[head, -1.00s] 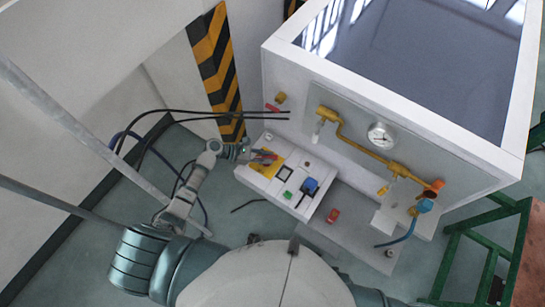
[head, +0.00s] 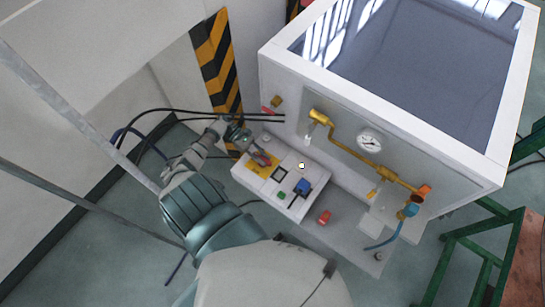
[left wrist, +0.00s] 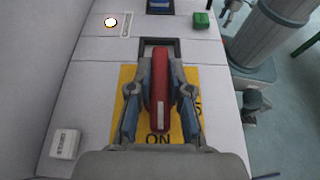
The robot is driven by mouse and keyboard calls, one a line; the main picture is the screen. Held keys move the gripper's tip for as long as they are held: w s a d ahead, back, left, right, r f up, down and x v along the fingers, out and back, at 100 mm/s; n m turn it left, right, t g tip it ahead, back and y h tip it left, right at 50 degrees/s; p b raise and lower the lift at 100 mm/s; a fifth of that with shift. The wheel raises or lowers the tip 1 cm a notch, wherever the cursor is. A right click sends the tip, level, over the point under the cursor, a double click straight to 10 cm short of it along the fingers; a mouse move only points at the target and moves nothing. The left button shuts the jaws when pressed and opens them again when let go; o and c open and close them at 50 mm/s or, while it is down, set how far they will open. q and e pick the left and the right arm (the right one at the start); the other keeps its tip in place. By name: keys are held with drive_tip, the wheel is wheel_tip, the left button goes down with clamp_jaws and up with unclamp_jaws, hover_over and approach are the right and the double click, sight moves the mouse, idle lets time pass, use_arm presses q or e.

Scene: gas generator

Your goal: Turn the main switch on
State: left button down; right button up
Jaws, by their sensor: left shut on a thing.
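The main switch is a red handle (head: 264,160) on a yellow plate (head: 251,170), at the left end of the white control panel (head: 299,208). In the left wrist view the red handle (left wrist: 160,88) stands between the two fingers, with a white stripe on its near part. The yellow plate (left wrist: 188,78) shows "ON" below the handle and part of another letter at the right. My left gripper (head: 252,150) is shut on the handle; in the left wrist view its fingers (left wrist: 160,112) lie on both sides of it. My right gripper is not in view.
Beside the switch are a green button (head: 281,195) and a blue part (head: 302,187). A red part (head: 324,217) lies to the right. Black cables (head: 200,114) run to the cabinet at the left. Yellow piping and a gauge (head: 370,141) are on the cabinet front.

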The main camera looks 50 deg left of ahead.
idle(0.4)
use_arm(q)
drive_tip(key=c, duration=1.1)
unclamp_jaws()
drive_tip(key=shift+a, duration=0.1)
drive_tip(key=shift+a, duration=0.1)
drive_tip(key=v, duration=1.2)
drive_tip(key=shift+w+f, duration=0.15)
drive_tip(key=shift+w, duration=0.1)
